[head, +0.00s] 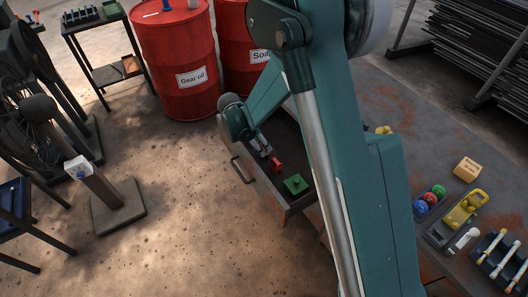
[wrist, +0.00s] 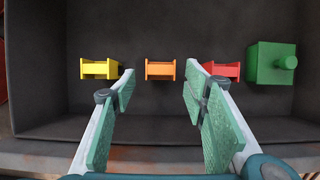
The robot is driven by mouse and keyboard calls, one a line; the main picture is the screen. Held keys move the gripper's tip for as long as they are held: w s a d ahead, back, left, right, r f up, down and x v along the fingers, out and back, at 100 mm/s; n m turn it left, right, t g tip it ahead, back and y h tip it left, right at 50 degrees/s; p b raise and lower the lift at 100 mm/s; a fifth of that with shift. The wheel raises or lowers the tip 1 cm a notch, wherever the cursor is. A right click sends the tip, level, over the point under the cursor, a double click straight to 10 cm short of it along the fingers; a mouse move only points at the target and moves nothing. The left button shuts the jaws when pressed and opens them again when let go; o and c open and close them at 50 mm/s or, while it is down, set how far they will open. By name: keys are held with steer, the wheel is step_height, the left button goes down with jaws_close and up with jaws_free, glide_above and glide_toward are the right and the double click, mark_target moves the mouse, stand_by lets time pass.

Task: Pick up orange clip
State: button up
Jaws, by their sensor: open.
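The orange clip (wrist: 160,69) lies on the floor of a dark drawer in the wrist view, in a row between a yellow clip (wrist: 98,69) and a red clip (wrist: 221,70). My gripper (wrist: 160,82) is open and empty, its two green-padded fingers pointing into the drawer. The orange clip shows in the gap beyond the fingertips. The left fingertip overlaps the yellow clip's right end in the picture and the right one overlaps the red clip's left end; I cannot tell if they touch. In the head view my arm hides much of the drawer, and I cannot make out the orange clip.
A green block with a knob (wrist: 270,64) sits right of the red clip. The open drawer (head: 262,187) has raised walls around the clips. A workbench (head: 400,105) holds several items at right.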

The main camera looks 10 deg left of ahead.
steer(key=shift+f, duration=0.1)
steer(key=shift+b+x, duration=0.85)
steer(key=shift+x, duration=1.65)
steer(key=shift+d, duration=0.1)
steer(key=shift+c, duration=0.7)
steer(key=c, duration=0.7)
